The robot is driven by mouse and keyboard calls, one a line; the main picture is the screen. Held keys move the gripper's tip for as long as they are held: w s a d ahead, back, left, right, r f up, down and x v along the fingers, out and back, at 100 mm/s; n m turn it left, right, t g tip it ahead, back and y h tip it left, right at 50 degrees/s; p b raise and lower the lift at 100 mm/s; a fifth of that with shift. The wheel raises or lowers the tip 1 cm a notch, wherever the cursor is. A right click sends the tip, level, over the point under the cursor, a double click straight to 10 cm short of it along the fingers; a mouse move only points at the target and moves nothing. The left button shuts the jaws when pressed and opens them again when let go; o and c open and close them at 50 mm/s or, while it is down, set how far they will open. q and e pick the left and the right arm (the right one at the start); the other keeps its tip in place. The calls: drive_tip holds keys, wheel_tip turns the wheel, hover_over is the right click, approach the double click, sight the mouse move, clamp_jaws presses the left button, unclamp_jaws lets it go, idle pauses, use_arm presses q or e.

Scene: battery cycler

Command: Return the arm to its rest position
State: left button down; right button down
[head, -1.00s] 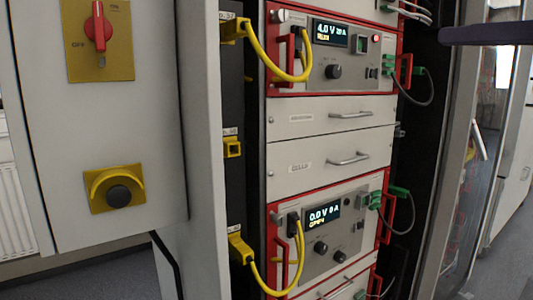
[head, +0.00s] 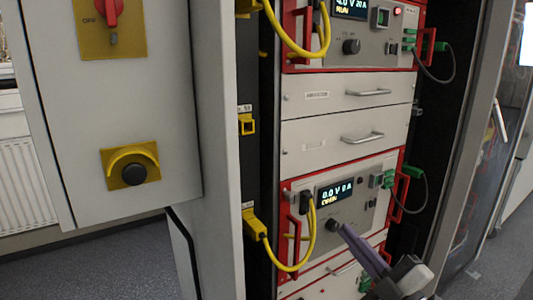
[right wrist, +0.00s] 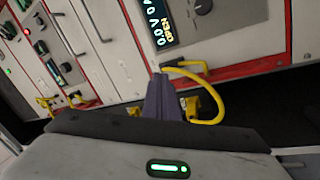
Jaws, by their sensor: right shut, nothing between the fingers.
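My right gripper (head: 343,229) comes in from the lower right of the head view, its purple fingers shut and empty. Its tips overlap the front of the lower cycler unit (head: 358,210) beside a black knob (head: 331,225); I cannot tell whether they touch. That unit's display (head: 334,192) reads 0.0 V 0 A, with a second line that seems to say OPEN. In the right wrist view the shut fingers (right wrist: 160,82) point at the red-edged panel, below its display (right wrist: 160,22). My left gripper is not in view.
The upper cycler unit (head: 375,45) has a lit display and red light. Yellow cables (head: 313,235) and green-plugged leads (head: 412,172) hang at the rack's sides. A grey cabinet door with a red switch (head: 109,10) and black button (head: 134,175) stands left. Drawer handles (head: 362,137) protrude.

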drive_tip(key=s+f+m+g+h, duration=0.25)
drive_tip(key=s+f+m, duration=0.3)
drive_tip(key=f, duration=0.65)
drive_tip(key=s+f+m+g+h, duration=0.2)
drive_tip(key=s+f+m+h, duration=0.4)
drive_tip(key=f, duration=0.6)
drive_tip(key=s+a+f+m+g, duration=0.1)
drive_tip(key=s+f+m+g, duration=0.1)
drive_tip(key=s+f, duration=0.3)
drive_tip(key=s+f+m+g+y, duration=0.1)
drive_tip(key=s+f+g, duration=0.2)
drive_tip(key=s, duration=0.9)
wheel_tip(320, 180, down, 4)
drive_tip(key=shift+a+r+m+g+p, duration=0.25)
drive_tip(key=shift+a+m+g+p, duration=0.1)
drive_tip(key=shift+p, duration=0.05)
